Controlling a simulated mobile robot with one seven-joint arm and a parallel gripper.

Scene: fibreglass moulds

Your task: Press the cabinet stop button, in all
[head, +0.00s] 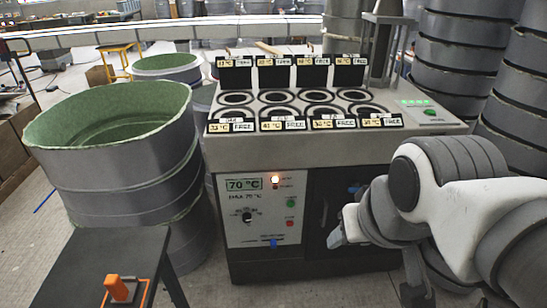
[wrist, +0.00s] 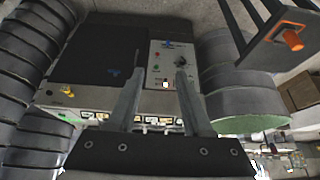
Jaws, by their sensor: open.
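The grey cabinet (head: 335,140) stands in the middle of the head view, its white control panel (head: 236,212) at the lower left front. The panel carries a red button (head: 290,223), likely the stop button, below a green button (head: 291,204). In the wrist view the panel (wrist: 186,50) appears upside down, with the small red button (wrist: 157,56) at its left side. My gripper (head: 376,265) is open and empty in front of the cabinet, right of the panel. In the wrist view its fingertips (wrist: 160,72) frame the panel's button side, apart from it.
A dark stand (head: 95,262) with an orange switch (head: 118,288) is at the lower left. A large grey drum (head: 120,165) with a green inside stands left of the cabinet. Stacked grey rings (head: 455,55) stand at the right. Floor before the cabinet is clear.

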